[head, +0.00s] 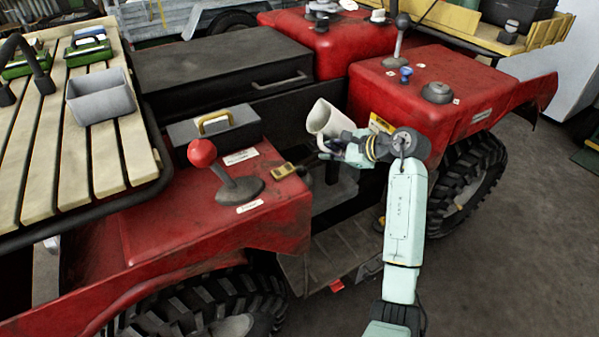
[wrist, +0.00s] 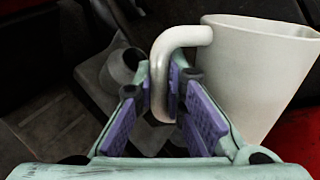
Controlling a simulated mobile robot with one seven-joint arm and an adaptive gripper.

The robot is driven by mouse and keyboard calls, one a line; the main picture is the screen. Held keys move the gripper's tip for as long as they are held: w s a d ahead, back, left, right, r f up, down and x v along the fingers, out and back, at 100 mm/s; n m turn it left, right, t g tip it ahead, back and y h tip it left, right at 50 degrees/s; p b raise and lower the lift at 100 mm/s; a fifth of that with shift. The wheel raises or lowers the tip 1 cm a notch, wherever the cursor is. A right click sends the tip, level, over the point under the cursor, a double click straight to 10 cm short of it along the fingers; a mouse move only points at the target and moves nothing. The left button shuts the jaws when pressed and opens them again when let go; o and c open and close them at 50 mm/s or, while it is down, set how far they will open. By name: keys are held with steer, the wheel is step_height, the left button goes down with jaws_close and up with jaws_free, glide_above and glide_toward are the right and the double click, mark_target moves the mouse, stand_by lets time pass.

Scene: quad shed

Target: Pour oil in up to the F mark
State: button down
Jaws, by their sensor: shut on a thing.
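My gripper (head: 336,146) is shut on the handle of a white jug (head: 326,119), which it holds up over the gap in the middle of the red quad. The jug looks tilted in the head view. In the wrist view my gripper (wrist: 168,95) clasps the handle between its purple pads, and the jug body (wrist: 252,75) is to the right. I cannot see any oil inside the jug. A grey part with a round, dark opening (wrist: 124,64) lies below and left of the handle in the wrist view. No F mark is readable.
A red-knobbed lever (head: 203,155) and a grey box with a yellow handle (head: 215,130) are left of the jug. A red fender with a blue knob (head: 405,74) is to the right. A grey bin (head: 100,97) sits on the slatted rack. Open floor lies at right.

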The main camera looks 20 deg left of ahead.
mark_target(322, 133)
steer(key=shift+r, duration=0.15)
steer(key=shift+s+a+r+m+g+y, duration=0.1)
steer(key=shift+a+r+m+g+y, duration=0.15)
steer(key=shift+r+m+g+y, duration=0.25)
steer(key=shift+w+d+r+m+g+y+b, duration=0.2)
steer(key=shift+r+m+y+b, duration=0.15)
steer(key=shift+y+b, duration=0.25)
steer(key=shift+w+d+r+m+g+y+b, duration=0.1)
steer(key=shift+d+r+m+g+y+b, duration=0.15)
steer(key=shift+y+b, duration=0.35)
steer(key=y+b, duration=0.1)
steer(key=m+y+b, duration=0.1)
steer(key=shift+w+d+g+b, duration=0.15)
steer(key=shift+w+g+b, duration=0.1)
steer(key=shift+b, duration=0.1)
steer(key=shift+w+d+r+m+y, duration=0.1)
steer(key=shift+d+r+m+y, duration=0.05)
steer(key=shift+r+m+y, duration=0.7)
